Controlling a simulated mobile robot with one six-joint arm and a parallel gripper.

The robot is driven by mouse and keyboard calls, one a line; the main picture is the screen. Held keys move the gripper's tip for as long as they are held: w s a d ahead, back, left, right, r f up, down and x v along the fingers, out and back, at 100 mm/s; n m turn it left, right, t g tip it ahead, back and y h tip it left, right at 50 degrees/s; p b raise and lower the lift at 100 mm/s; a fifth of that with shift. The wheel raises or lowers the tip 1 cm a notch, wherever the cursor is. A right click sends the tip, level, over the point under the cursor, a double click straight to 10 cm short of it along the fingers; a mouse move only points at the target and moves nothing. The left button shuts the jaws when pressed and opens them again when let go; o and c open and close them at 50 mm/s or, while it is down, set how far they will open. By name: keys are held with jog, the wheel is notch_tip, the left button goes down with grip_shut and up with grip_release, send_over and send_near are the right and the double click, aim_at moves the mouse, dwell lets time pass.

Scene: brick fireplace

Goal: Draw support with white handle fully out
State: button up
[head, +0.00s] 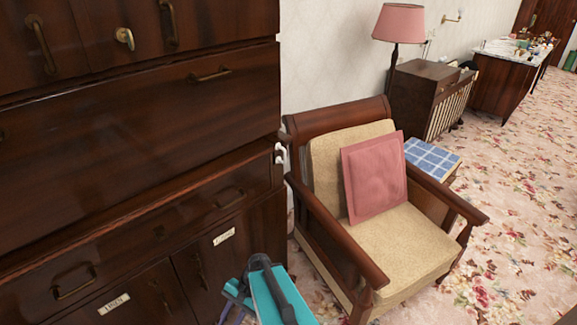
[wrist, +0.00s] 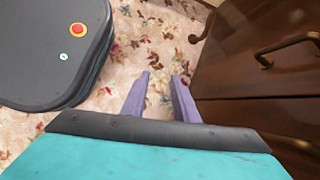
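A small white handle (head: 281,153) sits at the right front corner of the dark wooden cabinet (head: 120,110), just below the long upper drawer front. The support it belongs to cannot be made out clearly as a separate piece. My gripper (wrist: 163,75) shows in the wrist view with two purple fingers apart and nothing between them. It is low, over the floor beside the cabinet front. In the head view, my teal wrist is at the bottom, well below the white handle, and hides much of the fingers. The white handle does not show in the wrist view.
A wooden armchair (head: 385,245) with a pink cushion (head: 374,177) stands close to the cabinet's right side. Brass pulls (head: 75,284) stick out from the cabinet, and one pull (wrist: 285,45) shows near my gripper. Flowered carpet (head: 510,230) is open at the right.

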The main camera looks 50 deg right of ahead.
jog(key=w+d+r+m+t+p, duration=0.1)
jog(key=w+d+r+m+t, duration=0.35)
jog(key=d+r, duration=0.65)
jog(key=w+d+r+m+t+p, duration=0.1)
jog(key=d+r+m+t, duration=0.55)
jog(key=d+r, duration=0.5)
jog(key=s+d+r+m+t+h, duration=0.2)
jog(key=s+d+r+m+t, duration=0.1)
jog(key=d+r, duration=0.6)
jog(key=s+d+r+m+t+h+p, duration=0.1)
jog(key=s+d+r+m+t+h, duration=0.2)
jog(key=s+d+r+m, duration=0.2)
jog(key=s+d+r, duration=0.3)
jog(key=d+r, duration=0.1)
jog(key=r, duration=0.1)
jog(key=shift+d+r+m+p, duration=0.25)
jog(key=shift+r+m+p, duration=0.05)
jog(key=shift+r+m, duration=0.1)
jog(key=shift+w, duration=0.1)
jog(key=w+a+p, duration=0.1)
jog(key=w+p, duration=0.1)
jog(key=w, duration=1.1)
jog(key=shift+w+a+p, duration=0.25)
jog(key=shift+a+p, duration=0.1)
jog(key=shift+c, duration=0.6)
